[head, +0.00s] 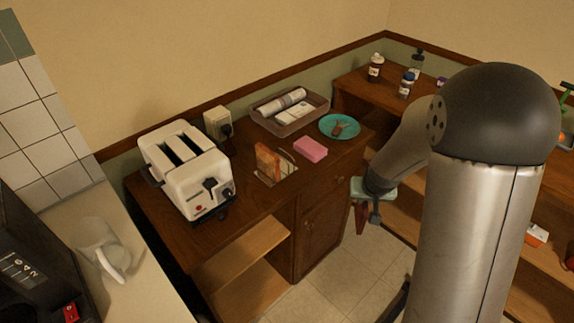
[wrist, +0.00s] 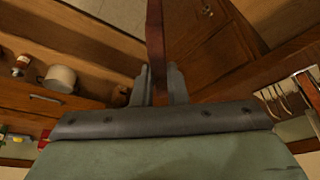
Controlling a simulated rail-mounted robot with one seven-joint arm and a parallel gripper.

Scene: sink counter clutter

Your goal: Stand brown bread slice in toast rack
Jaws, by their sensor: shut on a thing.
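My gripper (head: 366,203) hangs over the floor, in front of and to the right of the cabinet. In the wrist view my gripper (wrist: 160,85) has its two fingers closed on a thin dark brown slab, seen edge-on, which looks like the brown bread slice (wrist: 155,40). A bit of the slice (head: 360,219) shows below the gripper in the head view. The toast rack (head: 290,178) stands on the wooden counter, well left of the gripper. An orange-brown slice (head: 267,160) stands upright at its left side. The rack's thin wires are too small to make out clearly.
A white toaster (head: 188,170) stands left of the rack. A pink sponge (head: 311,149) lies close to its right. A teal plate (head: 339,127) and a tray (head: 290,110) are behind. Bottles (head: 375,68) stand on the far counter. Open floor (head: 345,275) lies below the gripper.

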